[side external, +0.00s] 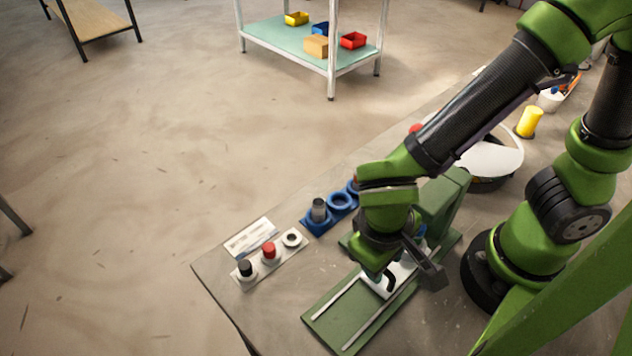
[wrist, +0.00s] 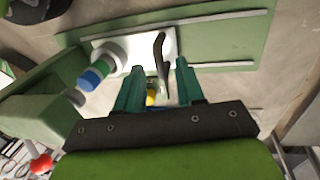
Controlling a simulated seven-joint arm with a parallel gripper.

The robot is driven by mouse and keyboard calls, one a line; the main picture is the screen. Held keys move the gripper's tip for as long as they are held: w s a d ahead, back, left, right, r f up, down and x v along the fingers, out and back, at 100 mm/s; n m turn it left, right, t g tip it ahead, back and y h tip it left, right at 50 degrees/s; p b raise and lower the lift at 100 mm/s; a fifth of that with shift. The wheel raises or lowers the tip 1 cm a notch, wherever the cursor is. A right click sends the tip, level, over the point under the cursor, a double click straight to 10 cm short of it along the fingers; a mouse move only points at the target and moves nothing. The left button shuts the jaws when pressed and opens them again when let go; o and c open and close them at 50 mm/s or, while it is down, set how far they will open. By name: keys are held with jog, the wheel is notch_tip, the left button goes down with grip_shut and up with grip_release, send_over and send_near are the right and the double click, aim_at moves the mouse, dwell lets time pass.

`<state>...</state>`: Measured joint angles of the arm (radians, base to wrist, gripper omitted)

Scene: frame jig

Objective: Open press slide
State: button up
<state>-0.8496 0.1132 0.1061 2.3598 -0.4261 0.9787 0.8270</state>
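The press slide (side external: 402,276) is a white plate on the green rail base (side external: 332,311) of the press (side external: 441,199). In the wrist view the slide (wrist: 124,46) lies between two pale rails, under the press head. A dark curved handle (wrist: 160,52) rises from the slide. My gripper (wrist: 158,78) has its two teal fingers apart, one on each side of the handle's near end, with visible gaps. Whether the fingertips are level with the handle is hard to tell. In the side view my wrist hides much of the slide and the fingers.
A blue and white cylinder (wrist: 97,72) of the press is close to the left finger. Left of the base are a panel with black and red knobs (side external: 268,252) and a blue ring holder (side external: 338,204). A round white-topped container (side external: 492,160) stands behind the press.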

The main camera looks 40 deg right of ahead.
jog(key=shift+d+f, duration=0.1)
jog(key=shift+f, duration=0.45)
grip_shut()
